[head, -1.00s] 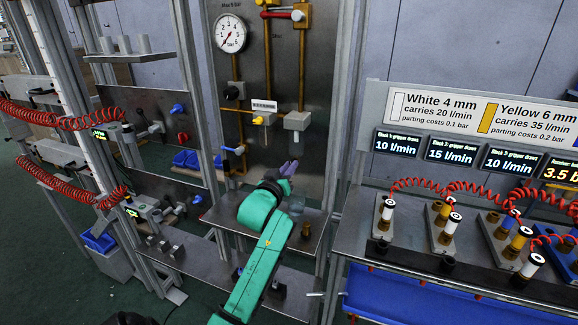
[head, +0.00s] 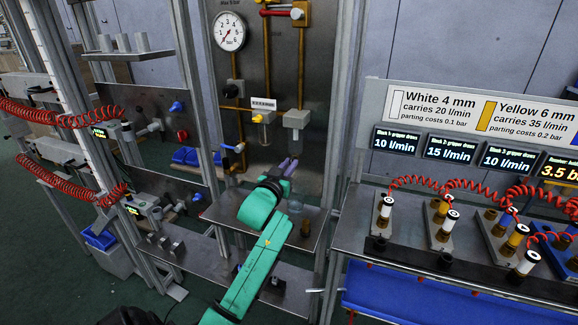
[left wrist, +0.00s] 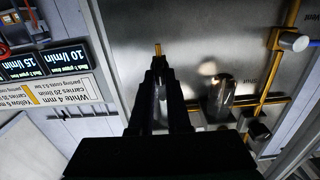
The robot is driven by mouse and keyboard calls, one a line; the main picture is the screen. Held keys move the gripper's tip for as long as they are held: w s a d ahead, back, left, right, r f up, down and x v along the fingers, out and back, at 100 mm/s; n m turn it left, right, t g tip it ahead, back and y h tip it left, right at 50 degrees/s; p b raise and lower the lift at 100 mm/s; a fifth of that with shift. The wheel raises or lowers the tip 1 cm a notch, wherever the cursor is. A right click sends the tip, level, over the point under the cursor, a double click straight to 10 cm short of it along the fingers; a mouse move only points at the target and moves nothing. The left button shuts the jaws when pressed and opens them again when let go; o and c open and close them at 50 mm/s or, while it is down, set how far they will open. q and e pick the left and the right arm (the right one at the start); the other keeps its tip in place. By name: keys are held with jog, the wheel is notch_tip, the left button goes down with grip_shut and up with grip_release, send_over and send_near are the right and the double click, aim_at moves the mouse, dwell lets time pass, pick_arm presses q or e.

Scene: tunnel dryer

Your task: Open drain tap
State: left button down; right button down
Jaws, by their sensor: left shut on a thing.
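My left gripper (head: 289,165) reaches up from the shelf side to the upright steel panel, just below the grey-topped filter unit (head: 297,118) with its clear bowl. Its purple fingertips are close together. In the left wrist view the dark fingers (left wrist: 158,66) close around a small brass piece (left wrist: 157,48), which sticks out past the tips. It looks like the drain tap, but the fingers hide most of it and I cannot tell its turn position. My right gripper is not in view.
A pressure gauge (head: 229,31) and brass pipes are on the panel. A blue-handled valve (head: 234,148) and a small yellow-topped unit (head: 263,117) are left of my gripper. A clear cup (head: 297,207) stands on the shelf below. A bench with coupling blocks (head: 441,228) is to the right.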

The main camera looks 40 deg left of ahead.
pick_arm(q)
jog(key=c, duration=0.9)
grip_release()
jog(key=b+v, duration=0.3)
jog(key=v, duration=1.1)
jog(key=shift+s+d+b, duration=0.15)
jog(key=shift+s+b, duration=0.1)
jog(key=shift+b, duration=0.05)
